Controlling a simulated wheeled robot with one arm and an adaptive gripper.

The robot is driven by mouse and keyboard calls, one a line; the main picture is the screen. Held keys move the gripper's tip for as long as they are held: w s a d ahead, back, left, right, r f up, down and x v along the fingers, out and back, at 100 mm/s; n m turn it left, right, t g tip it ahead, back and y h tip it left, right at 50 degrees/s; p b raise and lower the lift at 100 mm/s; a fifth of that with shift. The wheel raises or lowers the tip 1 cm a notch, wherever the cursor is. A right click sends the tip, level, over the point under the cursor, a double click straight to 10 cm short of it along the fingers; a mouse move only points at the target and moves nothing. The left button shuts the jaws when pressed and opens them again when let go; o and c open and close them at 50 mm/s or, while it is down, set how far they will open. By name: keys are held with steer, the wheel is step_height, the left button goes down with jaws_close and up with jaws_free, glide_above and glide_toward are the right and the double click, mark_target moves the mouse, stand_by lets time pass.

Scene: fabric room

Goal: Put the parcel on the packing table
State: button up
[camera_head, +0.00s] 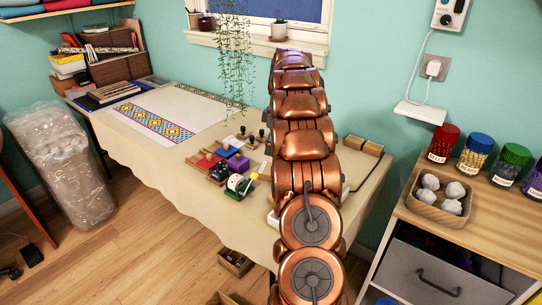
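A tall bundle in clear plastic wrap (62,165) stands on the wooden floor at the left, beside the table; I cannot tell whether it is the parcel. A long table with a beige cloth (160,148) runs along the wall; I cannot tell whether it is the packing table. My copper-coloured arm rises in front of the table and hides part of it. My gripper is not in view, and I cannot see whether it holds anything.
The table bears a patterned white runner (165,112), books and boxes at its left end, and small printing tools (225,165) near the middle. A wooden cabinet (470,225) with lidded jars stands at the right. Open boxes (235,262) sit on the floor below the table.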

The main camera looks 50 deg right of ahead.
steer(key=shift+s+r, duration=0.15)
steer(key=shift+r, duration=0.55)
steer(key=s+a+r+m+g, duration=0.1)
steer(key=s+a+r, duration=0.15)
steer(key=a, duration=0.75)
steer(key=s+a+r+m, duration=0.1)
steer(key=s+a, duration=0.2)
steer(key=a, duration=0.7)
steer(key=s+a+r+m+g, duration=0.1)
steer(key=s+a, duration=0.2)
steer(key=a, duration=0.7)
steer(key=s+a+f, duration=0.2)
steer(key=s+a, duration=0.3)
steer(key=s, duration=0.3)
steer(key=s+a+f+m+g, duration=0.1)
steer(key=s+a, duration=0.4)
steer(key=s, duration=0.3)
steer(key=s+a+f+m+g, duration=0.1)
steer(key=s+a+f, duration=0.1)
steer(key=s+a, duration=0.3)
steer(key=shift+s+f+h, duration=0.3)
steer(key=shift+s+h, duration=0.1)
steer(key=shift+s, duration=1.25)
